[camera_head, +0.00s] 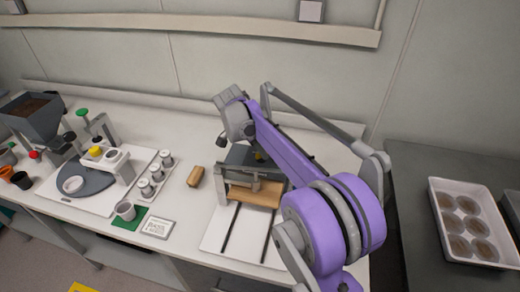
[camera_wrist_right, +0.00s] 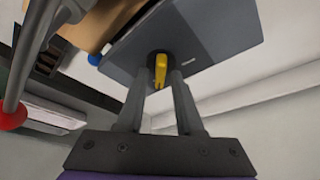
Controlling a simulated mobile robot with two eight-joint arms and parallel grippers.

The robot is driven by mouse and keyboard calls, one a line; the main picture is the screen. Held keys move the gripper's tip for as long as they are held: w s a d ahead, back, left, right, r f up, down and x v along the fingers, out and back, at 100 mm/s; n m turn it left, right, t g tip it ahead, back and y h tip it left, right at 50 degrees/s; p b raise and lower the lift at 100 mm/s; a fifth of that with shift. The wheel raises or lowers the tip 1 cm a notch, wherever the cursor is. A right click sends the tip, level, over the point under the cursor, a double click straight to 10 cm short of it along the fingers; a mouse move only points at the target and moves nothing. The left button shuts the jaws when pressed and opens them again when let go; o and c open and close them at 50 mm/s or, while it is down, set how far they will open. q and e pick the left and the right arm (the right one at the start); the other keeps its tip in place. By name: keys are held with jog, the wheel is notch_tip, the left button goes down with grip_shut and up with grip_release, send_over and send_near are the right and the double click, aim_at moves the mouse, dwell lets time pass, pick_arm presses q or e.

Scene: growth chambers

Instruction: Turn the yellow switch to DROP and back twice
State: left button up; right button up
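The yellow switch (camera_wrist_right: 160,70) sits on a dark round base on the dark grey box (camera_wrist_right: 203,40). In the right wrist view its bar leans slightly. My right gripper (camera_wrist_right: 162,77) has its two dark fingers apart, one on each side of the switch, with a narrow gap showing; I cannot tell whether either tip touches it. No DROP lettering is legible. My left gripper is not in view.
A wooden block (camera_head: 252,194) and a white board with dark rails (camera_head: 219,229) lie before the box. A red ball knob (camera_wrist_right: 11,116) shows near the right gripper. Left are a small brown block (camera_head: 195,177), cups and a hopper (camera_head: 33,117). A white tray (camera_head: 440,209) stands right.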

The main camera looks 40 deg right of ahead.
jog(key=shift+o, duration=0.5)
jog(key=v, duration=1)
jog(key=shift+a+r+p, duration=0.2)
jog(key=shift+r+p, duration=0.1)
jog(key=shift+r, duration=0.05)
